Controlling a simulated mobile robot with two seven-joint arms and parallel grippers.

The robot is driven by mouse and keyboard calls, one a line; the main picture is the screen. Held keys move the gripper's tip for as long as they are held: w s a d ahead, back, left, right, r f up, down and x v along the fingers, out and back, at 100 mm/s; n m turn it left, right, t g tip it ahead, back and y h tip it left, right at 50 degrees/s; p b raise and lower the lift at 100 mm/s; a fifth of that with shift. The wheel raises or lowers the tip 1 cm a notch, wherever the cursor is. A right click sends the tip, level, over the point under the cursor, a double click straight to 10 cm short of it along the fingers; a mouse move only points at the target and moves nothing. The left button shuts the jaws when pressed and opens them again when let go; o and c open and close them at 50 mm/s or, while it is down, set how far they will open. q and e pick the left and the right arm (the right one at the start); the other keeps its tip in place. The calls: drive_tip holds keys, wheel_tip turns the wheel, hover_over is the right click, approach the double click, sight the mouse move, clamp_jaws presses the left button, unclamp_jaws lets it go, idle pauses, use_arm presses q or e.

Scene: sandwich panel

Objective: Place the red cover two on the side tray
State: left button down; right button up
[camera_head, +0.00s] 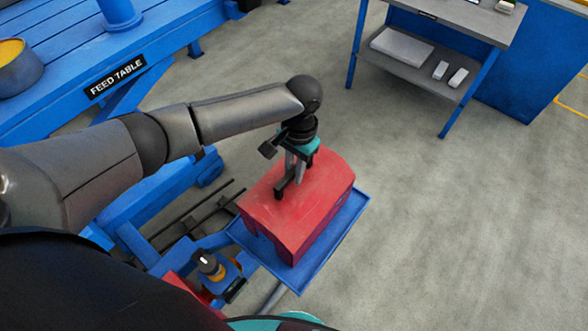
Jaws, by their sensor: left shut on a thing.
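A red cover (318,199), box-like with a rounded top edge, is over the blue side tray (345,229), and its lower edge appears to rest on the tray. The tray's rim shows at the front and right of the cover. My left gripper (287,191) points down at the cover's top on its left side and is shut on the cover. The exact grip point is partly hidden by the fingers. My right gripper does not show.
The blue feed table (170,35) with a labelled edge stands at the upper left. A blue-legged workbench (425,75) with a shelf of small items stands at the upper right. A small device (208,265) sits left of the tray. The floor to the right is clear.

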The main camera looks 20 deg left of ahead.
use_arm(q)
drive_tip(key=c, duration=0.8)
unclamp_jaws()
wheel_tip(320, 180, up, 12)
drive_tip(key=w, duration=0.1)
drive_tip(key=shift+w+d, duration=0.2)
